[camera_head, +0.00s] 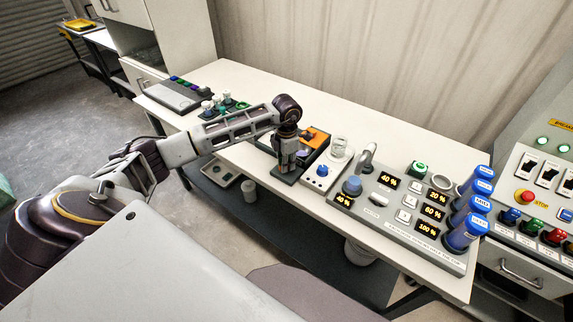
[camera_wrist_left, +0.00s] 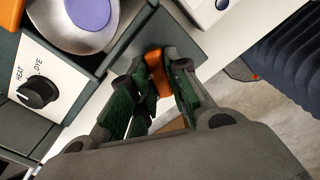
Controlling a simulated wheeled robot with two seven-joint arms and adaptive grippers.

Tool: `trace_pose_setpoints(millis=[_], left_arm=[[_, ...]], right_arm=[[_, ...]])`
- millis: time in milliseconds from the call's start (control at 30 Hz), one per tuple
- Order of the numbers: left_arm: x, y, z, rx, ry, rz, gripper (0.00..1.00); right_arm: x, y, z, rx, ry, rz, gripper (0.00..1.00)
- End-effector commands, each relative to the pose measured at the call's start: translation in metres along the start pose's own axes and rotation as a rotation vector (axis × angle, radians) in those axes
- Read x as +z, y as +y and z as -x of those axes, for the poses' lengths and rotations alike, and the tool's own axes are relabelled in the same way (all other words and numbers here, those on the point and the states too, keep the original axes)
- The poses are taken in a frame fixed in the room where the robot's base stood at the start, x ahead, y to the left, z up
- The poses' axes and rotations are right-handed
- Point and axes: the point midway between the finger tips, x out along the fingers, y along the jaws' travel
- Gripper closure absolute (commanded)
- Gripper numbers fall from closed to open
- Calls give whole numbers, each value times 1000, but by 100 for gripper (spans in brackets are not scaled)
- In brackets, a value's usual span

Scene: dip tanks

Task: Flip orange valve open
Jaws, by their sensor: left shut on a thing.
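The orange valve handle (camera_wrist_left: 156,68) shows in the left wrist view, at the edge of a dark green base plate. My left gripper (camera_wrist_left: 158,92) is shut on it, with one green-padded finger on each side. In the head view my left gripper (camera_head: 287,168) points down at the front of the dark dip tank unit, and the handle is hidden behind it. How far the valve is turned cannot be told. My right gripper is not in view.
The tank unit has a purple-filled bowl (camera_wrist_left: 90,12) and a black knob (camera_wrist_left: 38,94) marked HEAT and DYE beside the gripper. An orange panel (camera_head: 317,137) lies behind.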

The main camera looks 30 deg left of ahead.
Motion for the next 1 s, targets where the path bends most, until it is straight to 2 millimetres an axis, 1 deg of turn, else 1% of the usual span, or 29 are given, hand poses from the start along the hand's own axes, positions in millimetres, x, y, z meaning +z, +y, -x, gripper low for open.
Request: trace_pose_setpoints(millis=[300, 600, 800, 1000], left_arm=[[0, 1, 0, 1, -2, 236, 100], [0, 1, 1, 2, -3, 426, 100], [0, 1, 1, 2, -2, 501, 100], [0, 1, 1, 2, -2, 531, 100]], right_arm=[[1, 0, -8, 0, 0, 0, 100], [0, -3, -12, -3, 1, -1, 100], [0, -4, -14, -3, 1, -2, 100], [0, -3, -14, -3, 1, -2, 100]])
